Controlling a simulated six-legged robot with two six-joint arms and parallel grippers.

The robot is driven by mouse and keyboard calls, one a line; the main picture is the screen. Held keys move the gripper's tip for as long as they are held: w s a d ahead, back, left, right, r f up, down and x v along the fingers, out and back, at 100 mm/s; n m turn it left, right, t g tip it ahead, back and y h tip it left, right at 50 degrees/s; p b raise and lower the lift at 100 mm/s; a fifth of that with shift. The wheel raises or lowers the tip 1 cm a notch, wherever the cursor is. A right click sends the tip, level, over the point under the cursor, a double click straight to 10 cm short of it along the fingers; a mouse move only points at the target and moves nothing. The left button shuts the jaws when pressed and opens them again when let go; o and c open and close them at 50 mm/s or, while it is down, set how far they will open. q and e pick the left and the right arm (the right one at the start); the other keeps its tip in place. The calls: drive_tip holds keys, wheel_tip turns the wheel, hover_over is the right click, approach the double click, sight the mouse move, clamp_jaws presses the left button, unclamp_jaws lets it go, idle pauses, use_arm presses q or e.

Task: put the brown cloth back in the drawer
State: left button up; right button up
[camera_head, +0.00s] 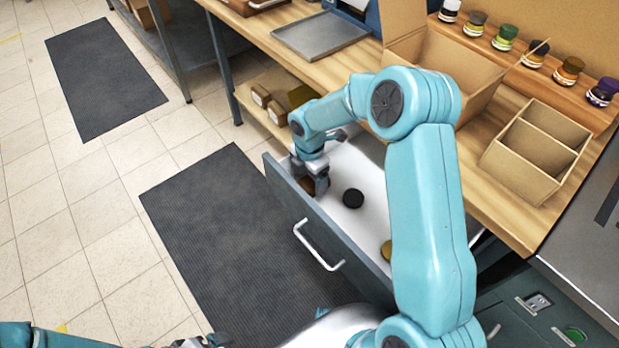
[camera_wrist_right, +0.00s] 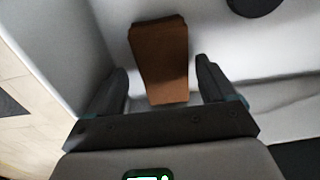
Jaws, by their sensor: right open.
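The brown cloth (camera_wrist_right: 160,58) lies inside the open drawer (camera_head: 345,238), close to its front left corner. It shows as a folded strip in the right wrist view and as a small brown patch in the head view (camera_head: 322,187). My right gripper (camera_head: 311,178) is down in the drawer at the cloth, with its jaws open. In the wrist view, its fingers (camera_wrist_right: 161,72) stand apart on either side of the cloth, with gaps showing on both sides. My left gripper (camera_head: 207,342) is partly in view at the bottom edge of the head view, and its jaws are unclear.
A black round lid (camera_head: 353,198) and a yellowish round lid (camera_head: 387,252) lie in the drawer. The workbench (camera_head: 375,60) above holds a grey tray (camera_head: 320,36), an open cardboard box (camera_head: 450,73), a divided box (camera_head: 540,150) and several jars (camera_head: 505,37). A dark mat (camera_head: 235,235) lies on the floor.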

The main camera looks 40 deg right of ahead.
sight(309, 181)
wheel_tip(309, 181, up, 11)
drive_tip(key=p, duration=0.1)
drive_tip(key=shift+r, duration=0.1)
idle(0.5)
